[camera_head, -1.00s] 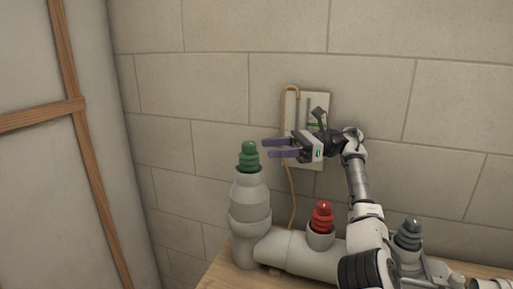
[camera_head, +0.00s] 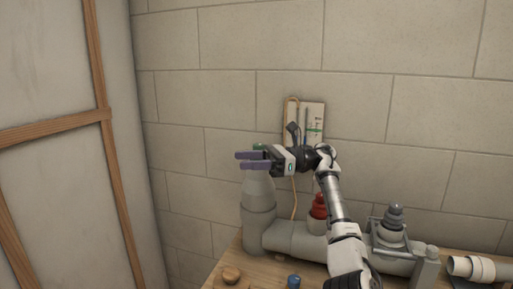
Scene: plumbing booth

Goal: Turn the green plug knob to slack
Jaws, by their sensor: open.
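The green plug knob (camera_head: 258,147) sits on top of the tall grey pipe stack (camera_head: 258,195) at the left end of the pipework. Only a sliver of green shows, because my gripper (camera_head: 250,161) covers most of it. My gripper's two purple fingers are apart and point left, one above the other in the picture, at the height of the knob. Whether the fingers stand around the knob or in front of it, and whether they touch it, I cannot tell.
A red knob (camera_head: 319,206) and a grey knob (camera_head: 395,217) stand on the pipework to the right. A board (camera_head: 315,119) with a hanging cord is on the wall behind. A blue piece (camera_head: 293,281), a wooden piece (camera_head: 231,274) and loose pipe (camera_head: 470,267) lie on the bench.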

